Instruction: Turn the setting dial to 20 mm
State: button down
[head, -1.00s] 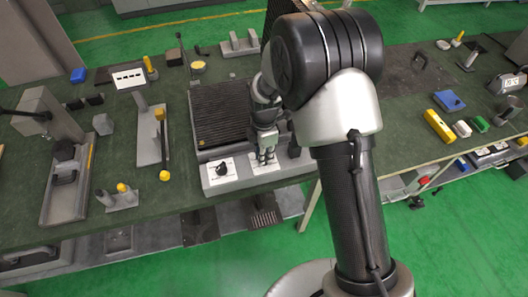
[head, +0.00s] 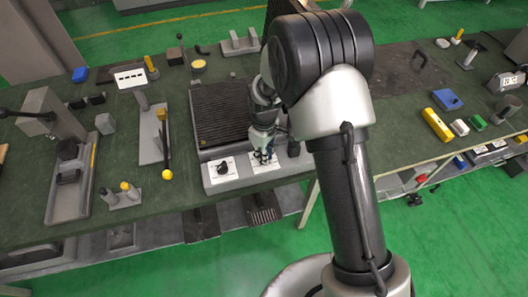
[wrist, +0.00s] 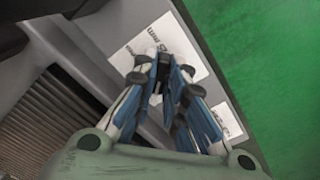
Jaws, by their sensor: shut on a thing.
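The heating element device has a black ribbed plate (head: 222,115) and a grey front panel (head: 212,187) with two white labels. My gripper (head: 263,156) is down at the right-hand label (head: 277,157) and shut on the setting dial there. The gripper hides most of this dial in the head view. In the wrist view, my blue fingers (wrist: 165,95) close around a dark knob (wrist: 147,74) over a white label (wrist: 178,45) with "mm" print. The fingers hide the knob's pointer, so I cannot tell its setting. A second black dial (head: 222,168) on the left label is free.
A lever with a yellow ball (head: 167,174) stands left of the device. A small fixture (head: 123,198) and a larger grey machine (head: 72,185) are further left. Yellow, green and blue blocks (head: 437,126) lie at the right.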

jog(key=m, duration=0.4)
jog(key=shift+m, duration=0.3)
jog(key=m+p, duration=0.1)
jog(key=m, duration=0.4)
jog(key=shift+m, duration=0.3)
jog(key=m, duration=0.9)
jog(key=shift+m, duration=0.3)
jog(key=c, duration=1.6)
grip_release()
jog(key=shift+c, duration=0.2)
jog(key=shift+r, duration=0.1)
